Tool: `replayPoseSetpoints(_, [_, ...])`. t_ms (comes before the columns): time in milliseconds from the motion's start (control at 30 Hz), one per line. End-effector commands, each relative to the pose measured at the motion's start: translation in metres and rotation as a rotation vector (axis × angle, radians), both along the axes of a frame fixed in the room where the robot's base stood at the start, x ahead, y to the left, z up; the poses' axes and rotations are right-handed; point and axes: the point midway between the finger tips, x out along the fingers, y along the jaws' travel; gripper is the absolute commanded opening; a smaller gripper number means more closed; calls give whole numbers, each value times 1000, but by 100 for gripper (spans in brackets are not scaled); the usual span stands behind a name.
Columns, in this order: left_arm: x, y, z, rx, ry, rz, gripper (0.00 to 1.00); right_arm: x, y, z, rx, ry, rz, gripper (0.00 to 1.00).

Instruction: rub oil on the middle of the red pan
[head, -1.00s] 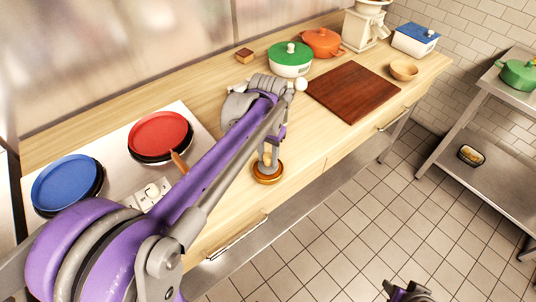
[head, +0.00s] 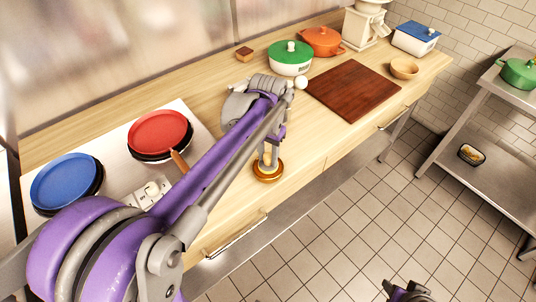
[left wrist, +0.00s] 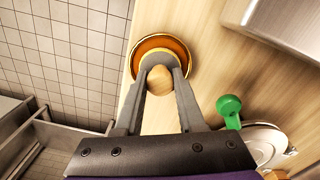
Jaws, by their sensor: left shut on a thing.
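The red pan (head: 158,134) sits on the white hob at the left of the counter, its wooden handle toward the front; its middle is bare. My left gripper (head: 269,158) points down near the counter's front edge, right of the pan and apart from it. It is shut on a rounded wooden knob (left wrist: 159,82), seen between the fingertips in the left wrist view. The knob stands over a round amber dish (left wrist: 146,46), which also shows in the head view (head: 267,174). Whatever is below the knob is hidden. Part of my right gripper (head: 408,292) shows at the bottom edge.
A blue pan (head: 66,181) lies left of the red one. Behind are a green-lidded pot (head: 290,60), an orange pot (head: 321,41) and a small brown block (head: 244,53). A dark cutting board (head: 352,90) and a wooden bowl (head: 404,69) lie to the right.

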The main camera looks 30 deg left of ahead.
Motion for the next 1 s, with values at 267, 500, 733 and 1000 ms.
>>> replayPoseSetpoints(267, [-1, 0, -2, -1, 1, 0, 0, 0, 0, 0, 0, 0, 0, 50])
replayPoseSetpoints(500, [-1, 0, 0, -1, 2, 0, 0, 0, 0, 1, 0, -1, 0, 50])
replayPoseSetpoints(733, [0, 0, 17, -1, 0, 0, 0, 5, 0, 14, 0, -9, 0, 50])
replayPoseSetpoints(1000, [0, 0, 40, 0, -1, 0, 0, 11, 0, 31, 0, -20, 0, 50])
